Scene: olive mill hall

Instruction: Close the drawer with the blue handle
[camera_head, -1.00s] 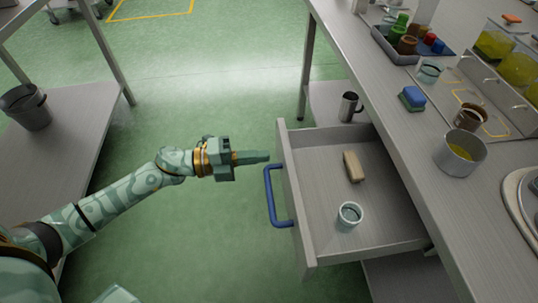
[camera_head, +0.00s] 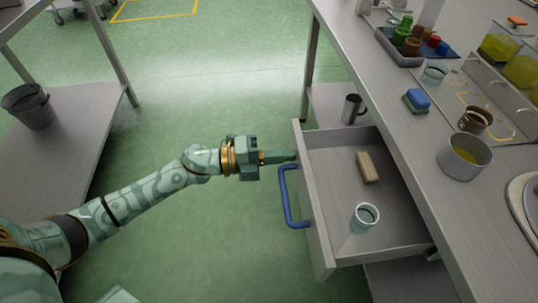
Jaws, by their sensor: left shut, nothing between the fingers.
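The drawer (camera_head: 350,238) stands pulled out from under the metal counter at the right. Its blue handle (camera_head: 286,198) is on the front panel, facing left. Inside the drawer lie a tan block (camera_head: 367,167) and a small glass cup (camera_head: 364,217). My left gripper (camera_head: 294,155) is shut and empty. Its fingertips are at the drawer's front panel, just above the far end of the handle; I cannot tell whether they touch. My right gripper is not in view.
The counter (camera_head: 432,150) holds a blue-green sponge (camera_head: 416,101), a metal pot (camera_head: 464,156), a brown mug (camera_head: 475,121) and a grey tray (camera_head: 393,45). A metal cup (camera_head: 352,108) stands behind the drawer on a lower shelf. A bucket (camera_head: 28,106) sits at left. Green floor between is clear.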

